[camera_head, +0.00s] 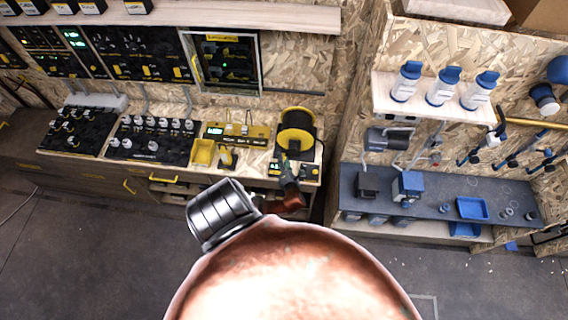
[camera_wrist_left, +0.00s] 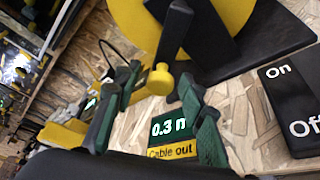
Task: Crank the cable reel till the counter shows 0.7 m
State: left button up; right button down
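The cable reel (camera_head: 296,131), a yellow drum on a black stand, is at the right end of the left workbench. It fills the top of the left wrist view (camera_wrist_left: 235,14). Its crank has a yellow knob (camera_wrist_left: 160,79). The green counter (camera_wrist_left: 169,127) reads 0.3 m above a yellow "Cable out" label. My left gripper (camera_head: 288,172) is at the front of the reel. In the left wrist view its dark green fingers (camera_wrist_left: 162,88) stand apart, with the knob between their tips; bare board shows between the knob and the right finger. My right gripper is not visible.
A black On/Off panel (camera_wrist_left: 295,100) lies right of the counter. A yellow bin (camera_head: 203,152) and dark panels with knobs (camera_head: 153,140) stand left of the reel. A blue-and-black bench (camera_head: 440,205) is to the right. Open floor (camera_head: 90,260) lies in front.

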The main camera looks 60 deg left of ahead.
pick_arm(q)
jog(key=v, duration=1.2)
jog(key=shift+s, duration=0.1)
